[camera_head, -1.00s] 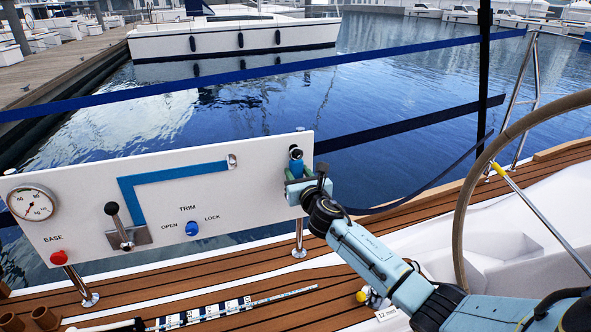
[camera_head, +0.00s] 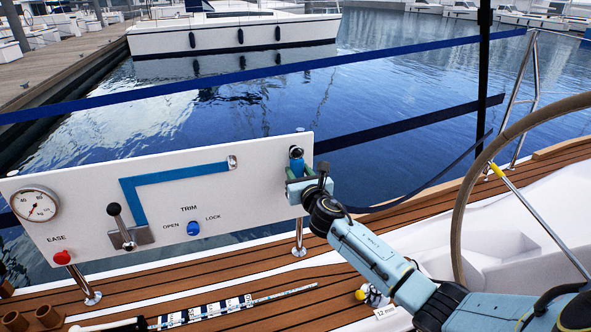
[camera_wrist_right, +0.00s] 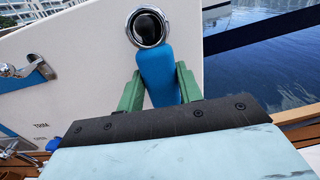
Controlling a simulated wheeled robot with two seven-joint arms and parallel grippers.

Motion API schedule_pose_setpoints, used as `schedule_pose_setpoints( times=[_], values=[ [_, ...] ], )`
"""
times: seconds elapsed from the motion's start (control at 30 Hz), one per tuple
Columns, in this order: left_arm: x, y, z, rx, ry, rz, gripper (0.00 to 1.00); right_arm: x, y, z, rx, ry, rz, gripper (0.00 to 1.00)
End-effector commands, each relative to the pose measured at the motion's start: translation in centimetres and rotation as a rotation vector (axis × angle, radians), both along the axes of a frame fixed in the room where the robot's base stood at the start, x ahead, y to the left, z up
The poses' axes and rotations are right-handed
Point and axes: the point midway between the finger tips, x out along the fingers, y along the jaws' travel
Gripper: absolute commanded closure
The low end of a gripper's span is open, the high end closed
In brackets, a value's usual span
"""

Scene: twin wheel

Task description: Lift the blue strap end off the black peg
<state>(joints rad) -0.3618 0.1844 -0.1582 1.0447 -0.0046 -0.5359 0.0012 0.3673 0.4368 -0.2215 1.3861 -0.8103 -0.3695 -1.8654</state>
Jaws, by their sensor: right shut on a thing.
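The black peg (camera_head: 296,152) sticks out near the right end of the white panel (camera_head: 255,185). In the right wrist view the peg (camera_wrist_right: 147,25) is seen end-on, with a shiny metal ring around it. The blue strap end (camera_wrist_right: 158,76) hangs straight down from that ring; it also shows in the head view (camera_head: 296,168). My right gripper (camera_wrist_right: 160,73) is shut on the blue strap end just below the ring, one green finger on each side. The strap's lower part is hidden behind the gripper body. My left gripper is not in view.
The panel carries a gauge (camera_head: 35,204), a red button (camera_head: 62,257), a lever (camera_head: 120,228) and a blue knob (camera_head: 193,228). Navy straps (camera_head: 410,125) run behind over the water. A steering wheel (camera_head: 463,205) stands to the right. A striped rod lies on the deck (camera_head: 190,270).

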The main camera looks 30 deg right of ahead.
Motion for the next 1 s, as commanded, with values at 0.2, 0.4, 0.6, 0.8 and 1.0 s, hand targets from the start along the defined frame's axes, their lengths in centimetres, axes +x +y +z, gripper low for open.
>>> schedule_pose_setpoints(
  times=[0.2,0.4,0.6,0.8,1.0],
  values=[
    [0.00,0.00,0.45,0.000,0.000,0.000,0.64,-0.19,0.06,0.38,0.000,-0.002,0.000,1.00],
    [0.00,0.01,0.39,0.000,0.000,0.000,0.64,-0.19,0.07,0.33,0.001,-0.002,0.000,1.00],
    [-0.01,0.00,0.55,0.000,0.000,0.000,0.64,-0.24,0.08,0.41,0.001,-0.001,0.000,1.00],
    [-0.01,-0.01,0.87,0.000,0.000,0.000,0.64,-0.36,0.11,0.54,0.000,-0.002,0.000,1.00],
    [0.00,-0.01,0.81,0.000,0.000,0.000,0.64,-0.36,0.11,0.52,0.000,-0.003,0.001,1.00]
  ],
)
